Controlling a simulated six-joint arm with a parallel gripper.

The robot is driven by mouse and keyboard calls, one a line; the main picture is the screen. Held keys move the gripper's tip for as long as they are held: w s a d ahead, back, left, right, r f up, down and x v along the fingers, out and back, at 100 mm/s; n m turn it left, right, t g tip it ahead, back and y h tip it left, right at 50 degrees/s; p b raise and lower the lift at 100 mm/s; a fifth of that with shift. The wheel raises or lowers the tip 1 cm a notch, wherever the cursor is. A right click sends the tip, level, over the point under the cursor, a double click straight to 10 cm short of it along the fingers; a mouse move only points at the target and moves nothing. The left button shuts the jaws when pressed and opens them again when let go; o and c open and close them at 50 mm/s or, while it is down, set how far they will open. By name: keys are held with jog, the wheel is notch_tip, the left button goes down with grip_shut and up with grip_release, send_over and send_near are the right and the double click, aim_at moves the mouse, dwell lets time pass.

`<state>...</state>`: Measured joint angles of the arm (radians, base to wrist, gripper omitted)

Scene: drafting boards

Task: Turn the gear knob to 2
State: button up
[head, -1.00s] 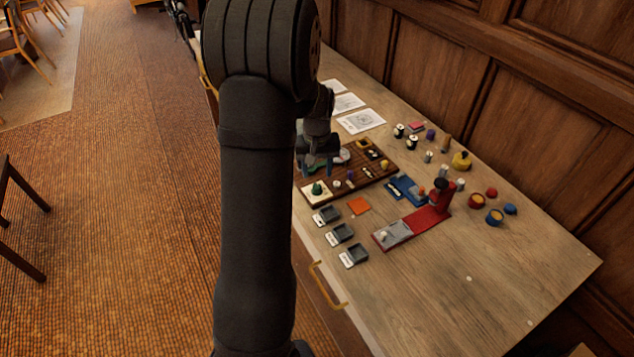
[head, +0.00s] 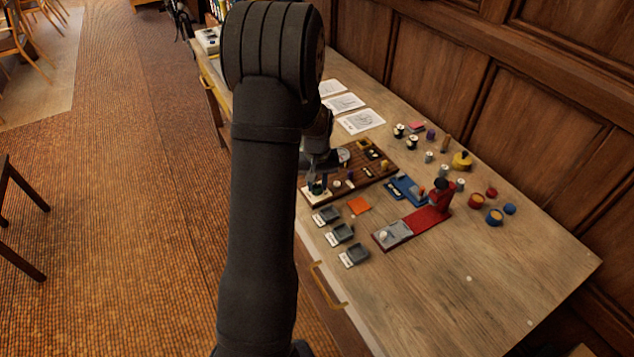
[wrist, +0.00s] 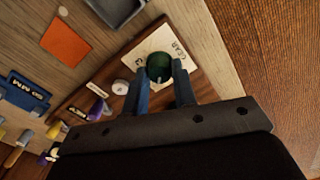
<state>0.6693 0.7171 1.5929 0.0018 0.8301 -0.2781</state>
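The gear knob (wrist: 158,67) is a round dark green knob with a small pale mark at its edge. It stands on a cream plate (wrist: 182,42) printed GEAR, with a numeral partly visible beside the knob. My gripper (wrist: 160,73) is open, with its two blue-grey fingers on either side of the knob. I cannot tell whether the fingertips touch it. In the head view my gripper (head: 318,187) is low over the cream plate (head: 309,197) at the board's near left corner, and it partly hides the knob.
The brown board (head: 352,190) also bears several small knobs and switches. An orange square (head: 359,205) and several grey trays (head: 340,233) lie close by. A red and grey device (head: 425,219) stands to the right. The table's front right is mostly clear.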

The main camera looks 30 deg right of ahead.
aim_at(317, 186)
jog(key=shift+m, duration=0.4)
jog(key=m, duration=0.3)
jog(key=shift+m, duration=2.4)
jog(key=o, duration=1)
notch_tip(317, 186, up, 17)
jog(key=shift+r, duration=0.2)
